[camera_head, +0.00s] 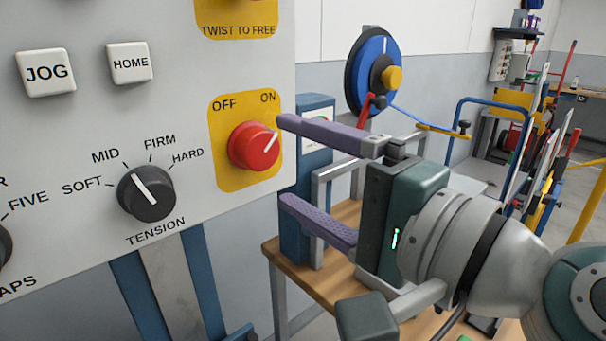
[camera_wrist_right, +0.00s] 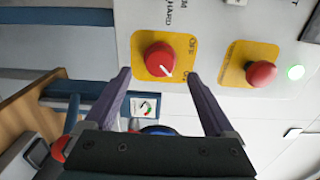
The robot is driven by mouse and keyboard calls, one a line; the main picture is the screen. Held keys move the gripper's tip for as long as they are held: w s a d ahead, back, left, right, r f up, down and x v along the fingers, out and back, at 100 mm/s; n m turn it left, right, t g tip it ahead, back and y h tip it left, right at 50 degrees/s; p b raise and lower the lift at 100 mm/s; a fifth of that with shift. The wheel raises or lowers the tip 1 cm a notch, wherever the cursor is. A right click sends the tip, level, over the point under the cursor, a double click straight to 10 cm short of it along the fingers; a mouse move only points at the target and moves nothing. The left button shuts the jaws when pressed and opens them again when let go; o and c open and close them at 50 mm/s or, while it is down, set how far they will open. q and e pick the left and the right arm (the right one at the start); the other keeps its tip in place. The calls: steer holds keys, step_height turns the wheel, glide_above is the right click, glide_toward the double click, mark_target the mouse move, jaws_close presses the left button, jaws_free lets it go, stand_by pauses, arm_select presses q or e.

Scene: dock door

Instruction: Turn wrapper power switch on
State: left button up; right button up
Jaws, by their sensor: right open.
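The power switch (camera_head: 252,148) is a red round knob on a yellow plate marked OFF and ON, on a light grey panel. Its white mark points up and right, toward the ON side. It also shows in the wrist view (camera_wrist_right: 157,58), beyond and between the fingertips. My right gripper (camera_head: 284,160) is open and empty, with its purple fingers pointing at the panel just right of the knob. The fingers look apart from the knob. In the right wrist view, my right gripper (camera_wrist_right: 160,76) partly covers the ON label. My left gripper is not in view.
A black tension knob (camera_head: 146,193) and white JOG (camera_head: 46,72) and HOME (camera_head: 130,63) buttons share the panel. A red button (camera_wrist_right: 261,73) and a lit green lamp (camera_wrist_right: 296,72) sit beside the switch. A wooden bench (camera_head: 285,262) stands below my gripper.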

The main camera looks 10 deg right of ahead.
steer(key=v, duration=0.5)
steer(key=s+d+f+n+g+h+p, duration=0.2)
steer(key=s+f+n+g+h, duration=0.2)
steer(key=s+f+n+g, duration=0.45)
steer(key=s+d+f+n+g+h+p, duration=0.1)
steer(key=s+d+f+n+h, duration=0.15)
steer(key=s+d, duration=0.25)
steer(key=s+d+f+n+g+h, duration=0.1)
steer(key=s+d+n+g+h, duration=0.1)
steer(key=s+d+h, duration=0.3)
step_height(320, 180, up, 38)
steer(key=y+p, duration=0.1)
steer(key=p, duration=3.7)
steer(key=shift+s, duration=0.45)
steer(key=shift+d+f+t, duration=0.15)
steer(key=shift+f+t, duration=0.05)
steer(key=shift+t, duration=0.05)
